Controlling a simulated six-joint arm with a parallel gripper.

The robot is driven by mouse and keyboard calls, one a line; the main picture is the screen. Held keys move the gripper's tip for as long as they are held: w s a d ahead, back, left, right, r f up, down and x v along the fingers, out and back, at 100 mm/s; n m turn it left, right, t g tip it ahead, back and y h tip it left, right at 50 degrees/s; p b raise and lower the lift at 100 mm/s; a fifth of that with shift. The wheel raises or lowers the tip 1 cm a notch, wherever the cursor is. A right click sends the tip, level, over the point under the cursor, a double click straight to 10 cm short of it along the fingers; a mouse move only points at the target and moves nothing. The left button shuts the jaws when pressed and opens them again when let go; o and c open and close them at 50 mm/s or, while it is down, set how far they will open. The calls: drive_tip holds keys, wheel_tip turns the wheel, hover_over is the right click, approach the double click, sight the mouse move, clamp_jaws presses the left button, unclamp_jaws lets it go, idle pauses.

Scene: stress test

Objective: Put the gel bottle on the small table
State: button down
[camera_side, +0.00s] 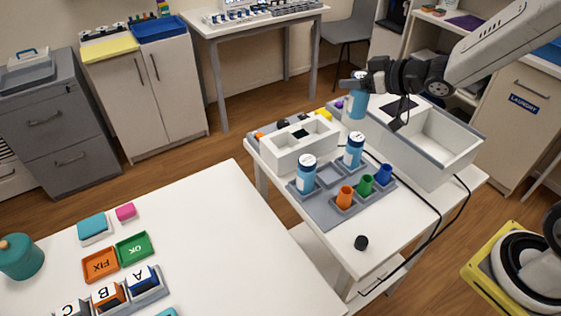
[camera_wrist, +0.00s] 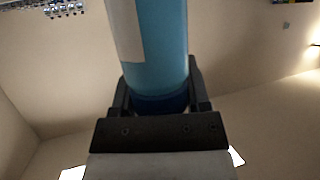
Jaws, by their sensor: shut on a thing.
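My gripper (camera_side: 362,82) is shut on a blue bottle (camera_side: 357,104), which hangs upright above the far part of a small white table (camera_side: 415,222). In the wrist view the blue bottle (camera_wrist: 157,50) with a pale label stands between the two fingers of my gripper (camera_wrist: 158,100). Two similar blue bottles with white labels stand in a grey tray (camera_side: 325,212) on that table, one at the left (camera_side: 306,175) and one farther back (camera_side: 354,150). I cannot read any label, so I cannot tell which is the gel bottle.
The grey tray also holds orange (camera_side: 345,197), green (camera_side: 364,185) and blue (camera_side: 383,174) cups. A larger white table (camera_side: 220,235) is at left.

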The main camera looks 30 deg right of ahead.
idle(0.4)
drive_tip(key=shift+a+f, duration=0.1)
drive_tip(key=shift+a, duration=0.4)
drive_tip(key=s+a+f+n+g+y, duration=0.2)
drive_tip(key=s+a+f, duration=0.1)
drive_tip(key=a, duration=0.6)
drive_tip(key=s+a+f+n+g+y, duration=0.1)
drive_tip(key=s+a+f+n+y, duration=0.15)
drive_tip(key=a, duration=0.75)
drive_tip(key=s+a+f+n+g+y, duration=0.2)
drive_tip(key=s+a+f+n+y, duration=0.1)
drive_tip(key=a, duration=0.6)
drive_tip(key=s+a+f+n+g+y, duration=0.1)
drive_tip(key=s+a+f+n+g, duration=0.1)
drive_tip(key=s+a, duration=0.6)
drive_tip(key=shift+s+a+f+n, duration=0.2)
drive_tip(key=shift+a+f+n, duration=0.15)
drive_tip(key=shift+a+f, duration=0.3)
drive_tip(key=w+a+f, duration=0.9)
drive_tip(key=shift+w+a+f, duration=0.15)
drive_tip(key=shift+w+f, duration=0.05)
drive_tip(key=shift+w, duration=0.2)
